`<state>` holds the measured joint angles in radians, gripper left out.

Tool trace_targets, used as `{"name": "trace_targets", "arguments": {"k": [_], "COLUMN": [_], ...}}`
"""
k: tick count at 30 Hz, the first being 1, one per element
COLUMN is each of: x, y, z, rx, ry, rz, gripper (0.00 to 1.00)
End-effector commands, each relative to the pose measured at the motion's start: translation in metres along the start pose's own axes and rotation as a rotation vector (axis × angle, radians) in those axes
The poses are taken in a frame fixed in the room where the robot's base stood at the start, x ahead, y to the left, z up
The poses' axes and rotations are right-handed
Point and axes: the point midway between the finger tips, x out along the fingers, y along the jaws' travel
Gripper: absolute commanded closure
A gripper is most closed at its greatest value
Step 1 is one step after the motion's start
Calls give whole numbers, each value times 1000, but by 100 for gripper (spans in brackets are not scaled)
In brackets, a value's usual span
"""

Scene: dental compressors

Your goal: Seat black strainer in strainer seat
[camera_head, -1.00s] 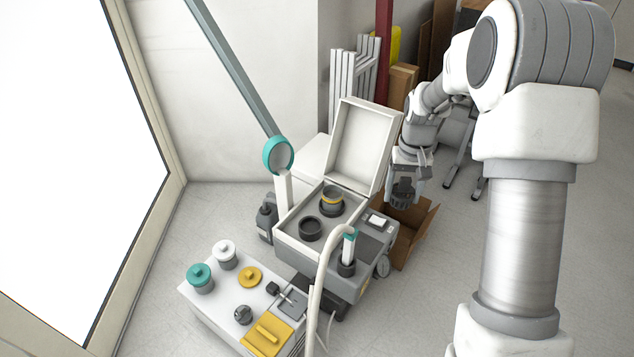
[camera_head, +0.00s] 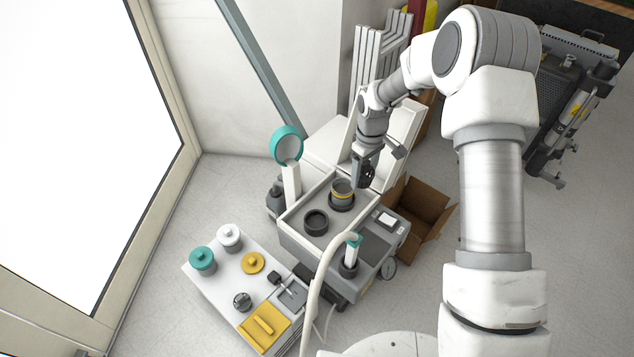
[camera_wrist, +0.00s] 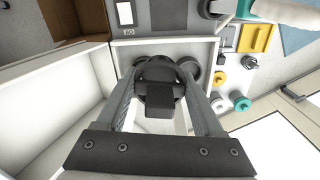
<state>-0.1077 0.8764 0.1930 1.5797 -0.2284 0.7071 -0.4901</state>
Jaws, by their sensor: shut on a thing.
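My gripper (camera_head: 364,160) is shut on the black strainer (camera_wrist: 160,88), a round black piece with a square block on top, between its two fingers in the wrist view. In the head view the strainer (camera_head: 368,177) is a small dark shape, partly hidden by the gripper, at the back right of the open compressor box (camera_head: 298,240). I cannot tell which is the strainer seat. In the wrist view the strainer partly covers both round fittings.
The box's raised white lid (camera_head: 402,125) stands close behind my gripper. An open cardboard box (camera_head: 425,210) is to the right. A curved white hose (camera_head: 318,285) crosses in front. A white cart (camera_head: 222,290) with teal, white and yellow caps is at front left.

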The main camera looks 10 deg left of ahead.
Motion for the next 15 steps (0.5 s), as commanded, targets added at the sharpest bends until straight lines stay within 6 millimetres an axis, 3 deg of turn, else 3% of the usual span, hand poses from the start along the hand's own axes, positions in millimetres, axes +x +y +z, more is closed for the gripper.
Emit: {"name": "trace_targets", "arguments": {"k": [3,6,10,15], "x": [22,38,54,64], "y": [-33,-56,-79,-93], "z": [-33,-53,-71,-80], "rx": [-264,-448,-618,-720], "ry": [-1,-1,-1,0], "rz": [-5,-4,-2,1], "gripper": [84,84,84,84]}}
